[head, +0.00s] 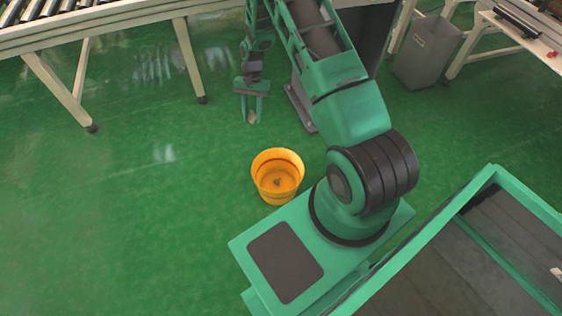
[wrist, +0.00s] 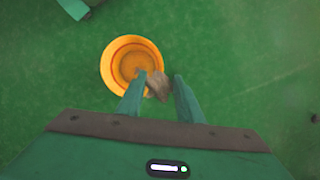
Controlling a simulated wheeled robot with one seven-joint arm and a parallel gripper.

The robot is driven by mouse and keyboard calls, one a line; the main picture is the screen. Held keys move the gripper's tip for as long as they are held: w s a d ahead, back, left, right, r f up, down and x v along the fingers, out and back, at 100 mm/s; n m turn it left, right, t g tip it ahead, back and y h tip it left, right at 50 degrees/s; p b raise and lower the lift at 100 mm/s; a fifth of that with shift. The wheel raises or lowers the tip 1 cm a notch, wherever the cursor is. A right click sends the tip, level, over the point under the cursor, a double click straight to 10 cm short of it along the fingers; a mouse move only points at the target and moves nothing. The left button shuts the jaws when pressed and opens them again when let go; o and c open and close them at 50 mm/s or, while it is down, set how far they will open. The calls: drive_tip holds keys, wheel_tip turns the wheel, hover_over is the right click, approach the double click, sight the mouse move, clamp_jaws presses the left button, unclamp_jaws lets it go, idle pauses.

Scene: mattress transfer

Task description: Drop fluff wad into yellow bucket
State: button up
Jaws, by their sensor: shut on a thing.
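The yellow bucket (head: 278,188) stands upright on the green floor in the head view, in front of my base. A small dark mark shows on its bottom. My gripper (head: 252,119) is beyond the bucket, up and left of it in the picture, pointing down. It is shut on the fluff wad (head: 252,117), a small grey-brown lump between the fingertips. In the wrist view the fluff wad (wrist: 158,86) sits between the fingers of my gripper (wrist: 160,85). There the yellow bucket (wrist: 128,47) shows below, up and left of the wad, which overlaps its lower right rim.
A roller conveyor on pale legs (head: 60,90) runs along the upper left. A grey bin (head: 430,52) stands at the upper right beside a pale table frame (head: 500,28). The green floor around the bucket's left side is clear.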

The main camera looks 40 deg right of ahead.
drive_tip(key=s+d+f+m+t, duration=0.1)
drive_tip(key=f+m, duration=0.4)
drive_tip(key=f, duration=0.6)
drive_tip(key=s+d+f+m+t, duration=0.2)
drive_tip(key=s+d+f+m, duration=0.2)
drive_tip(key=f, duration=0.7)
drive_tip(key=s+d+f+m+t, duration=0.1)
drive_tip(key=s+f+m, duration=0.4)
drive_tip(key=f, duration=0.6)
drive_tip(key=shift+d+f+m, duration=0.25)
drive_tip(key=shift+d+m, duration=0.5)
drive_tip(key=shift+m, duration=0.25)
drive_tip(key=o, duration=1.1)
